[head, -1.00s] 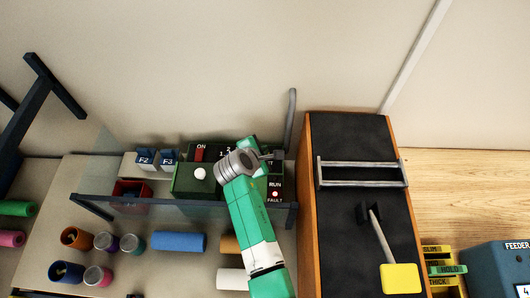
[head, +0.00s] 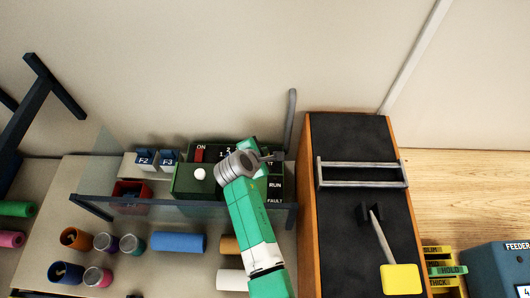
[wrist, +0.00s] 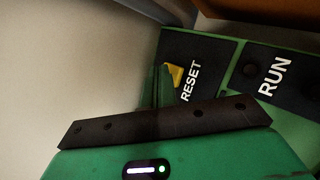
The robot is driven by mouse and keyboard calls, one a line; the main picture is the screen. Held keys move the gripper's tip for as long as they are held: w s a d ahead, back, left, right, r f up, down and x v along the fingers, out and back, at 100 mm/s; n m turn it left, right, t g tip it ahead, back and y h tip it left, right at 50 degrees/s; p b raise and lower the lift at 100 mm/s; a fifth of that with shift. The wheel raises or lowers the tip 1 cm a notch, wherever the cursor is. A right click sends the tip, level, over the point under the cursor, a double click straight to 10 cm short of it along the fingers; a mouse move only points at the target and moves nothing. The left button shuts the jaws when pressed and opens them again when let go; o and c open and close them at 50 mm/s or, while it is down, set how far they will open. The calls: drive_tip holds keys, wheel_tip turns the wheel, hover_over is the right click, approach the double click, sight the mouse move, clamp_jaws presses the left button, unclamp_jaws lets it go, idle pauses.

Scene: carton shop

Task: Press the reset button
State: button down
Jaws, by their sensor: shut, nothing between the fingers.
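The reset button (wrist: 176,75) is a small yellow button beside the RESET label in the wrist view. The shut fingers of my gripper (wrist: 161,88) reach up to its left edge and partly cover it. They look to be at or against the button, but I cannot tell how far it is pressed. In the head view my gripper (head: 274,156) is at the upper right of the green control box (head: 188,182), and my arm hides the button there.
A grey upright lever (head: 290,118) stands close to my gripper. A dark-topped unit (head: 345,140) stands at the right. A clear panel with a dark rail (head: 160,200) lies in front.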

drive_tip(key=shift+r+p, duration=0.7)
wheel_tip(320, 180, up, 5)
drive_tip(key=p, duration=0.5)
drive_tip(key=shift+r, duration=0.15)
idle(0.4)
